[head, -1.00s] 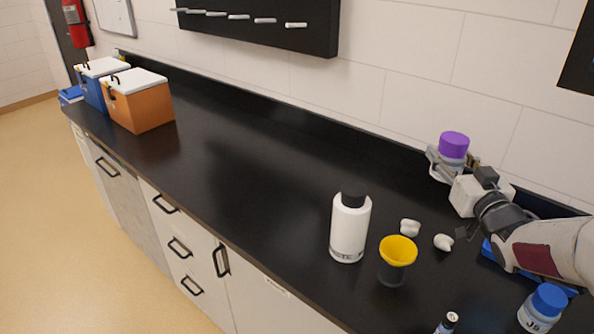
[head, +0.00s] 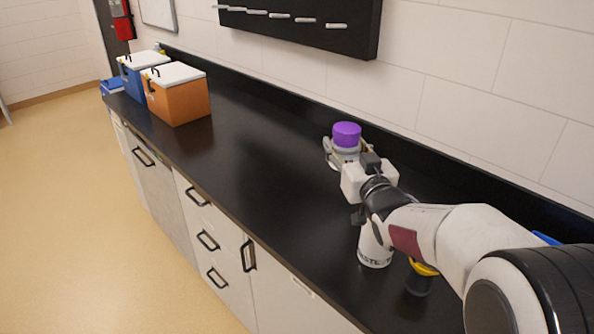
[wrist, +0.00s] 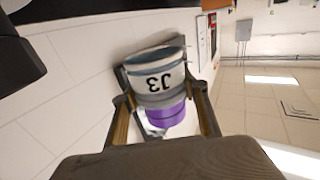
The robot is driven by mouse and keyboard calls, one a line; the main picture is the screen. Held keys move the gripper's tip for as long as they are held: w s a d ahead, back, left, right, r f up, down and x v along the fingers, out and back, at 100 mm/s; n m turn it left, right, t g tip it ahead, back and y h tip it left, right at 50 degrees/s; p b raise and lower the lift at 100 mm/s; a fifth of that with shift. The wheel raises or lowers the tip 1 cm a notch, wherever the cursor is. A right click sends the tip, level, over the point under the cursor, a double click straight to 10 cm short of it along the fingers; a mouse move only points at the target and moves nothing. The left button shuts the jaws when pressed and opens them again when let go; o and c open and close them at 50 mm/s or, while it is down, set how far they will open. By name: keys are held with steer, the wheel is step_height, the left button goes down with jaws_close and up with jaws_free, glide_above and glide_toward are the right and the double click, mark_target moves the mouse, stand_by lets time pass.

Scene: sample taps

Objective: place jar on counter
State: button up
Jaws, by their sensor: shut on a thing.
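A jar with a purple lid (head: 346,135) is upright in my gripper (head: 340,152), in the head view near the back of the counter. The wrist view shows the same jar (wrist: 158,82) between both fingers, with a label reading J3. My gripper is shut on the jar's body. The black counter (head: 270,150) runs away to the left. In the head view I cannot tell how far the jar's base is above the counter; my gripper hides part of it.
An orange box (head: 178,97) and a blue box (head: 137,80) stand at the far left. The counter between the jar and boxes is clear.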

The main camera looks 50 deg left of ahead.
steer(key=s+a+n+g+y, duration=0.1)
steer(key=s+a+n+g, duration=0.1)
steer(key=s+a, duration=0.95)
step_height(320, 180, down, 12)
steer(key=s, duration=0.1)
steer(key=shift+d+r, duration=0.15)
steer(key=shift+f, duration=3.1)
steer(key=shift+f, duration=1.85)
steer(key=shift+f, duration=0.15)
